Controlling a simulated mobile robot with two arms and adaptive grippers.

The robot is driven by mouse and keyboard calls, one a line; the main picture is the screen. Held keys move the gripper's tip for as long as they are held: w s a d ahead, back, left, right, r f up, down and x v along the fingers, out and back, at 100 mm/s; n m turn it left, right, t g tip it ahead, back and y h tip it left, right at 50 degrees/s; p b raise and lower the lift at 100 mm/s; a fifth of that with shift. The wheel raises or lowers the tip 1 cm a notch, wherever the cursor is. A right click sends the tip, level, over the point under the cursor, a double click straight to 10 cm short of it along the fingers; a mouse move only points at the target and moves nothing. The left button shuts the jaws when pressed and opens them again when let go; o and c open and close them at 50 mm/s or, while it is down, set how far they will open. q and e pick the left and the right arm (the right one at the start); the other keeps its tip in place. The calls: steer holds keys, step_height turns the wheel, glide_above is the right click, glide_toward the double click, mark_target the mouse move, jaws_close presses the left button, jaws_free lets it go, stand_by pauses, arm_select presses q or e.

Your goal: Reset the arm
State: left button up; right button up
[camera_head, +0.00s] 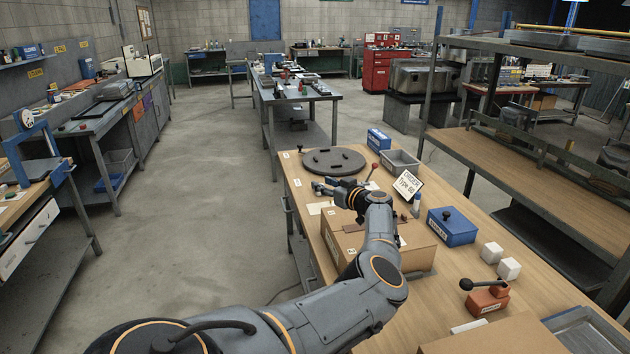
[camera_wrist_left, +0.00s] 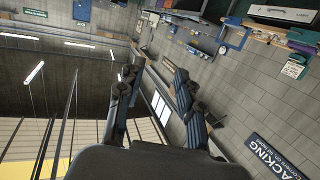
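My left arm (camera_head: 378,270) comes in from the bottom left and reaches over the wooden bench. Its left gripper (camera_head: 322,186) is near the bench's left edge, above a cardboard box (camera_head: 410,250) and in front of a dark round plate. In the left wrist view the two fingers of the left gripper (camera_wrist_left: 155,80) stand apart with nothing between them. That view is tilted and shows walls, ceiling lights and a "PACKING" sign (camera_wrist_left: 272,160). My right gripper is not in view.
The bench (camera_head: 465,265) holds the dark round plate (camera_head: 333,161), a grey bin (camera_head: 400,161), a sign card (camera_head: 408,184), a blue box (camera_head: 451,228), white cubes (camera_head: 508,269) and a red lever device (camera_head: 487,299). Shelving (camera_head: 540,170) stands right. The floor (camera_head: 200,210) at left is clear.

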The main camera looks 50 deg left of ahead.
arm_select(q)
steer(key=s+a, duration=0.1)
steer(key=s+a+r, duration=0.1)
steer(key=shift+a+r, duration=0.25)
steer(key=shift+a, duration=0.05)
